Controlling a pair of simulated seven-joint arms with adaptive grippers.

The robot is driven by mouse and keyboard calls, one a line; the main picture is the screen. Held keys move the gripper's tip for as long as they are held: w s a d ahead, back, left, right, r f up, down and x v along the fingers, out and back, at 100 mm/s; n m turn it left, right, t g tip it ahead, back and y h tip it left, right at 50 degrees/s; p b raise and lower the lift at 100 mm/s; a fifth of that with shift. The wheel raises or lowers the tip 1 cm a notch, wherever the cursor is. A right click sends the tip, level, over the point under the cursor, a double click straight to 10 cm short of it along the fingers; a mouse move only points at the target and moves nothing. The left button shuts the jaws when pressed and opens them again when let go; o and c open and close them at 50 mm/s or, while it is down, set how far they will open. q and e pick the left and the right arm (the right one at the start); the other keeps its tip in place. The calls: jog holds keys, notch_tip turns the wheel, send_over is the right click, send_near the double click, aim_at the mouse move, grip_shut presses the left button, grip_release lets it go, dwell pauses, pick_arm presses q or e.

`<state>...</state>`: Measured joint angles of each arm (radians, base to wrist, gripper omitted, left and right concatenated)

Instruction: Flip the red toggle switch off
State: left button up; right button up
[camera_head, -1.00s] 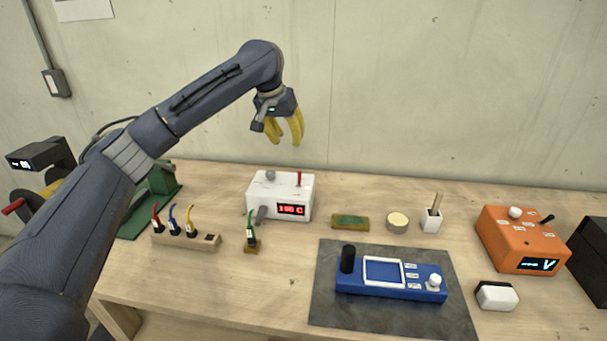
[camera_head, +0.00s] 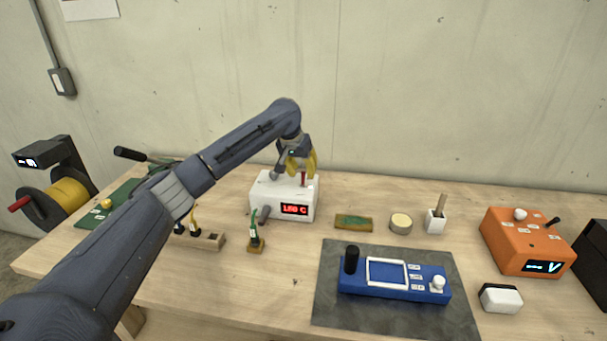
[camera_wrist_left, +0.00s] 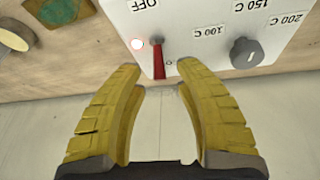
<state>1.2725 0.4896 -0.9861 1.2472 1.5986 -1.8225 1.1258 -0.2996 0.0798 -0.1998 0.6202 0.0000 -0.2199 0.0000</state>
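The red toggle switch (camera_wrist_left: 158,60) stands on the top of the white box (camera_head: 270,205), which has a lit red display (camera_head: 295,209). In the left wrist view the switch lies between and just beyond the fingertips, beside a lit indicator (camera_wrist_left: 137,43) and an OFF label (camera_wrist_left: 145,5). In the head view the red lever (camera_head: 303,178) shows just below the fingers. My left gripper (camera_head: 300,165) is open, its yellow fingers apart and pointing down over the box; it also shows in the left wrist view (camera_wrist_left: 160,75). Contact with the switch cannot be told. My right gripper is out of view.
A dark knob (camera_wrist_left: 246,52) stands beside the switch on the same panel. A green-handled tool (camera_head: 255,235) stands in front of the box. A green board (camera_head: 353,222), a round tin (camera_head: 401,223), a blue device (camera_head: 395,281) and an orange box (camera_head: 525,243) lie to the right.

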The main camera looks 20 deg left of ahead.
pick_arm(q)
jog(key=shift+x, duration=0.85)
jog(key=shift+c, duration=0.4)
